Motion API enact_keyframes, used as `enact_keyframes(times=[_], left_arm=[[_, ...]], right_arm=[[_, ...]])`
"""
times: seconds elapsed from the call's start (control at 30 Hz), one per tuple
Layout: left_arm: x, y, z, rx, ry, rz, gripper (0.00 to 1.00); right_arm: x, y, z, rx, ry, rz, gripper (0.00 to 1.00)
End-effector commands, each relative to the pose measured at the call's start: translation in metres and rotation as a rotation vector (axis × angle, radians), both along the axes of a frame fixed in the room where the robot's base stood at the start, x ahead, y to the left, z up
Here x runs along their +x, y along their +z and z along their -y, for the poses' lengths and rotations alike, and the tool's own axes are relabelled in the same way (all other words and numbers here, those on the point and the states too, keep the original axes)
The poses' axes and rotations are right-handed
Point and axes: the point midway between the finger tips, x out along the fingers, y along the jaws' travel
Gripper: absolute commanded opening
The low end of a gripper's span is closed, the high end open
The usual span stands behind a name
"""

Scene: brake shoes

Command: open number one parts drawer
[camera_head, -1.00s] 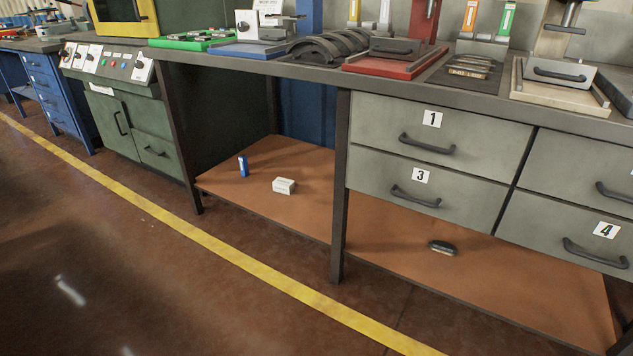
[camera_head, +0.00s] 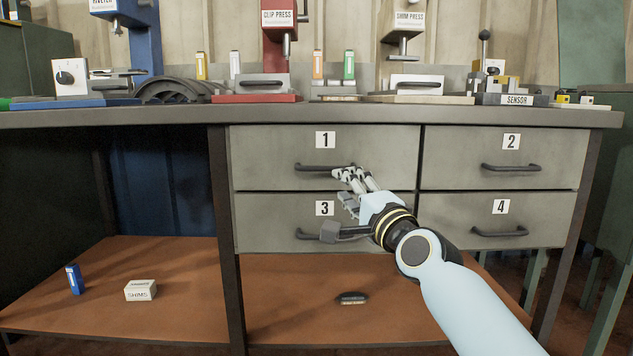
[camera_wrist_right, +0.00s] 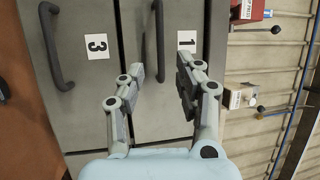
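The grey drawer marked 1 (camera_head: 270,150) is shut, flush with the bench front. Its dark bar handle (camera_head: 312,168) is partly covered at the right end by my right gripper (camera_head: 342,186). The wrist view shows the number 1 label (camera_wrist_right: 186,40) and the handle (camera_wrist_right: 158,35), with the open fingers of my right gripper (camera_wrist_right: 160,72) on either side of the handle's line. I see no firm hold on the handle, and contact is unclear. My left gripper is not in view.
Drawer 3 (camera_head: 265,205) lies below, its handle partly hidden by my right arm. Drawers 2 (camera_head: 450,150) and 4 (camera_head: 545,215) are to the right, both shut. A press and other fixtures stand on the bench top (camera_head: 180,117). A lower shelf (camera_head: 60,290) holds a white box (camera_head: 141,290).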

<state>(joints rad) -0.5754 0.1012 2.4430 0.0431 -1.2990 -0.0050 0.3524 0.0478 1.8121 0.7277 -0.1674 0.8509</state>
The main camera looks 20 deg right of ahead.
Motion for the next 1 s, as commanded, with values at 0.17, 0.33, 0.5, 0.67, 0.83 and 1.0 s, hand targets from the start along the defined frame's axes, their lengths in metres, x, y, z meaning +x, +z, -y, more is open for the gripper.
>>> enact_keyframes(times=[0.17,0.33,0.5,0.67,0.83,1.0], left_arm=[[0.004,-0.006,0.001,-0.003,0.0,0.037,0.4],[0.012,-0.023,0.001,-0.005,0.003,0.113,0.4],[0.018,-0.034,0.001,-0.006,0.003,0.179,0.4],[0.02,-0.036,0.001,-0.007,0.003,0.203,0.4],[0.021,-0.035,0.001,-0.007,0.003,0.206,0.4],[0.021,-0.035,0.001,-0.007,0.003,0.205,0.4]], right_arm=[[0.035,0.006,-0.004,-0.001,-0.001,0.002,0.34],[0.067,0.01,-0.008,-0.001,-0.001,-0.001,0.34],[0.086,0.013,-0.01,-0.001,-0.001,-0.003,0.34],[0.092,0.016,-0.011,-0.001,-0.001,-0.002,0.34],[0.092,0.016,-0.011,-0.002,-0.001,-0.002,0.34],[0.092,0.016,-0.011,-0.002,-0.001,-0.002,0.17]])
